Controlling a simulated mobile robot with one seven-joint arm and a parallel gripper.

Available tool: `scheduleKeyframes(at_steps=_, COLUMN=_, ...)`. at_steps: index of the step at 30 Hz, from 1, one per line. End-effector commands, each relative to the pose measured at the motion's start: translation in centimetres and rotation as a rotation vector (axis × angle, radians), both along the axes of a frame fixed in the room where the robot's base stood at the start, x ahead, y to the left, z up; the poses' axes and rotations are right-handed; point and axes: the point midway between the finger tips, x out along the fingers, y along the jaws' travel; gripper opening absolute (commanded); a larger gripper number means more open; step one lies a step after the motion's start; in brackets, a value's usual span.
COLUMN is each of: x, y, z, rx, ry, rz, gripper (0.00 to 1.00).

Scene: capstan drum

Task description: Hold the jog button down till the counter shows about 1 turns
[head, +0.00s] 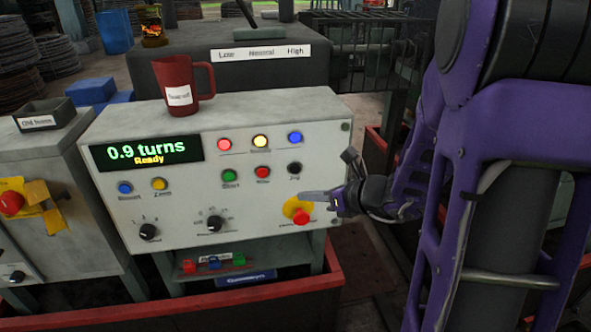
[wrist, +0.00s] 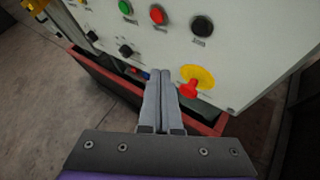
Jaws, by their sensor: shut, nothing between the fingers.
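The control panel (head: 255,150) has a display (head: 147,152) that reads "0.9 turns" and "Ready" below it. The black jog button (head: 295,168) is at the right of the panel's middle row, beside the red stop button (head: 263,172) and green start button (head: 229,176). My gripper (head: 305,196) is shut and empty in front of the panel, below the jog button. In the wrist view the shut fingers (wrist: 157,95) point toward the panel's lower part, and the jog button (wrist: 202,26) is above and right of them, clear of the tips.
A red emergency knob on a yellow base (head: 298,210) is close beside my fingertips; in the wrist view it (wrist: 190,88) is right of the fingers. A red mug (head: 183,85) stands on top of the panel. A cabinet with another red knob (head: 12,203) is at the left.

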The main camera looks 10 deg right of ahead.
Motion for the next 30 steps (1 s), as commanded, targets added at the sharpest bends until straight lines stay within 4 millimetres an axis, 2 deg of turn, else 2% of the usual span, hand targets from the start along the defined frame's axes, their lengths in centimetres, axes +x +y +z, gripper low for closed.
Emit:
scheduleKeyframes(at_steps=9, x=4.6, y=0.1, z=0.1, rx=0.000, ry=0.000, rz=0.002, gripper=0.00)
scheduleKeyframes(at_steps=15, x=6.7, y=0.0, z=0.0, rx=-0.001, ry=-0.001, rz=0.000, gripper=0.00)
scheduleKeyframes(at_steps=21, x=7.6, y=0.0, z=0.0, rx=-0.001, ry=-0.001, rz=0.000, gripper=0.00)
scheduleKeyframes(at_steps=30, x=7.7, y=0.1, z=0.0, rx=0.000, ry=0.000, rz=0.001, gripper=0.00)
